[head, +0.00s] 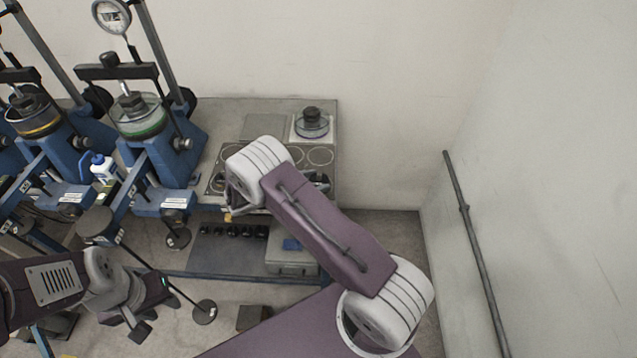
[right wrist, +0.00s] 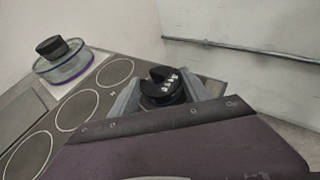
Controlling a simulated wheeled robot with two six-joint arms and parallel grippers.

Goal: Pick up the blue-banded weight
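A black slotted weight (right wrist: 163,86) with white marks lies between the fingers of my right gripper (right wrist: 160,92) in the right wrist view. The fingers flank it closely on both sides; whether they press on it I cannot tell. No blue band shows on its visible top. In the head view my right gripper (head: 318,181) is mostly hidden behind my own wrist, over the right part of the bench. My left gripper (head: 152,306) is at the lower left of the head view, open and empty, apart from the bench.
A panel with ringed spots (right wrist: 77,108) lies left of the weight. A clear dish with a black weight on top (head: 311,124) stands at the back. Blue lever frames (head: 160,150) crowd the left. A wall rail (head: 475,250) is at right. A grey box (head: 290,262) is below.

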